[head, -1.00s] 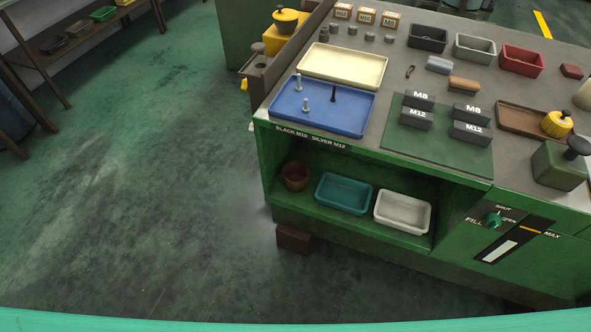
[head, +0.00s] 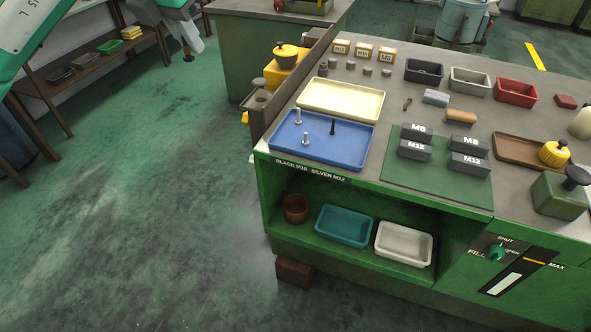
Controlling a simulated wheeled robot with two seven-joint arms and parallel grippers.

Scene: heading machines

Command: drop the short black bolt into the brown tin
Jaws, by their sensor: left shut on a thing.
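The brown tin (head: 295,208) stands open on the left end of the green bench's lower shelf. My left gripper (head: 187,50) is at the upper left, over the floor and far from the tin. It is shut on a small dark thing, too small here to identify surely. A black bolt (head: 333,126) stands upright in the blue tray (head: 350,153) on the bench top, beside two silver bolts (head: 305,138). I cannot tell whether that black bolt is the short one. My right gripper is not in view.
A teal bin (head: 344,226) and a white bin (head: 404,244) share the shelf, right of the tin. The bench top overhangs the shelf. A cream tray (head: 341,99) lies behind the blue tray. The floor left of the bench is clear.

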